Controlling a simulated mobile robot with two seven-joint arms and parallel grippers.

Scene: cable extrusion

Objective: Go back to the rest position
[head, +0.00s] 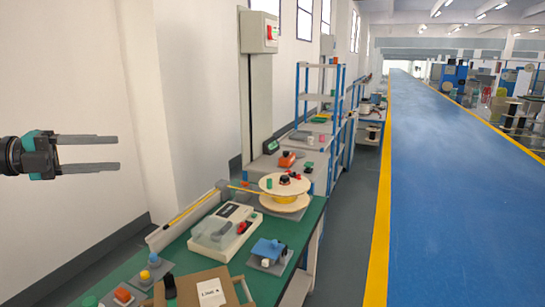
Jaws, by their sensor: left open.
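My left gripper (118,153) reaches in from the left edge of the head view, at about mid-height. Its two grey fingers point to the right and are parted, with nothing between them. It hangs in front of the white wall, apart from the bench and everything on it. My right gripper is not in this view.
A green-topped bench (185,258) below holds a cable spool (283,203), a white case (226,226), a blue device (267,250) and a cardboard box (185,289). Blue-framed shelving (318,98) stands beyond. The blue floor lane (450,190) at right is clear.

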